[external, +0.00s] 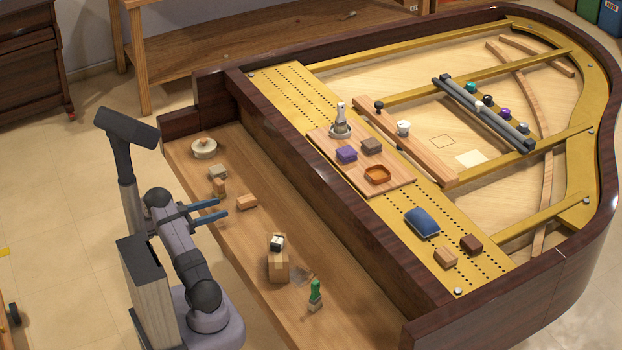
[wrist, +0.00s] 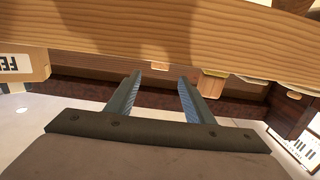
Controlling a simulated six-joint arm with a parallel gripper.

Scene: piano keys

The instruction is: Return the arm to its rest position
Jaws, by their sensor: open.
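My gripper (external: 213,210) is at the left of the piano in the external view, its two blue fingers apart with nothing between them. It points right, over the near edge of the wooden key shelf (external: 240,255). In the wrist view my gripper (wrist: 158,88) shows both blue fingers spread, with bare space between the tips. My arm is folded close above its base, and the base stands on the floor beside the shelf. From these views I cannot tell the exact gap between the fingers and the shelf.
On the shelf are a round pale piece (external: 204,148), small wooden blocks (external: 247,202), a box-like block (external: 278,266) and a green-handled brush (external: 315,294). The piano's dark inner wall (external: 330,190) rises behind them. A wooden board (external: 400,183) with small items lies beyond.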

